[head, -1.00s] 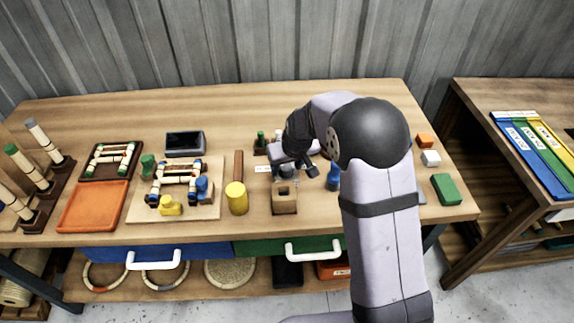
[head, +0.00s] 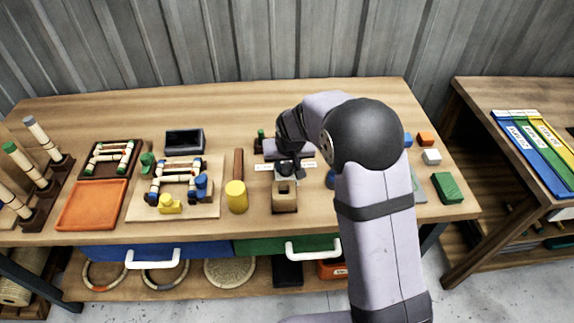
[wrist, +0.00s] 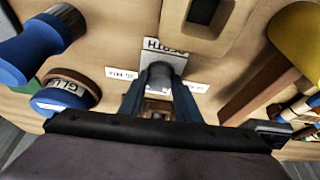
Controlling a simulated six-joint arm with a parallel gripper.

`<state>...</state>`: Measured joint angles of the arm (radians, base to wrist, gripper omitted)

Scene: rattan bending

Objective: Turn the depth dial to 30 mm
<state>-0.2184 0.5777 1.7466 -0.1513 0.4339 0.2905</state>
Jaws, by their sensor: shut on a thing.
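The depth dial (wrist: 160,73) is a grey knob on a small plate with a label reading DEPTH upside down in the wrist view. My gripper (wrist: 160,92) is shut on the knob, with one dark finger on each side of it. In the head view my gripper (head: 287,171) is just behind the wooden block with a hole (head: 285,198), which also shows in the wrist view (wrist: 205,14). White label strips (wrist: 122,73) lie on both sides of the dial; their print is too small to read. The dial's setting cannot be read.
A mallet with a yellow head (head: 237,197) lies left of the block. A blue-topped glue container (wrist: 66,97) and a blue object (wrist: 40,47) are close by on the other side. An orange tray (head: 92,206) and a rattan frame jig (head: 178,205) are farther left.

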